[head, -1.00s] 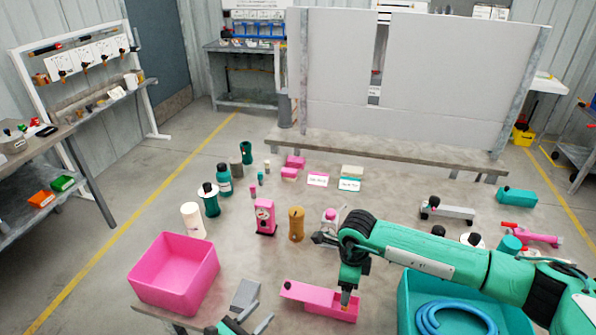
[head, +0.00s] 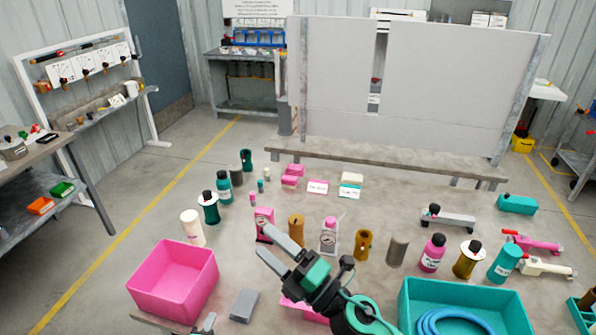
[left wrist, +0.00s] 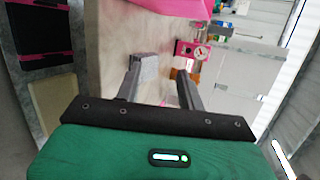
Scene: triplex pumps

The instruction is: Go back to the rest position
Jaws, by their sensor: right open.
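My right gripper (head: 267,239) is over the front middle of the table in the head view. Its two fingers are spread, with nothing between them, and point up and left toward the pink gauge unit (head: 262,226). My right arm comes up from the bottom edge and partly hides a pink tray (head: 300,309). Of my left gripper (head: 207,324) only a tip shows at the bottom edge. In the left wrist view its fingers (left wrist: 159,78) are apart and empty. A grey block (left wrist: 145,62) lies beyond them; it also shows in the head view (head: 243,305).
A pink bin (head: 175,285) stands at the front left and a teal bin (head: 405,300) with blue hose (head: 450,322) at the front right. Several bottles and cylinders stand across the table, including a brown cylinder (head: 296,231). A grey panel (head: 340,80) rises behind the table.

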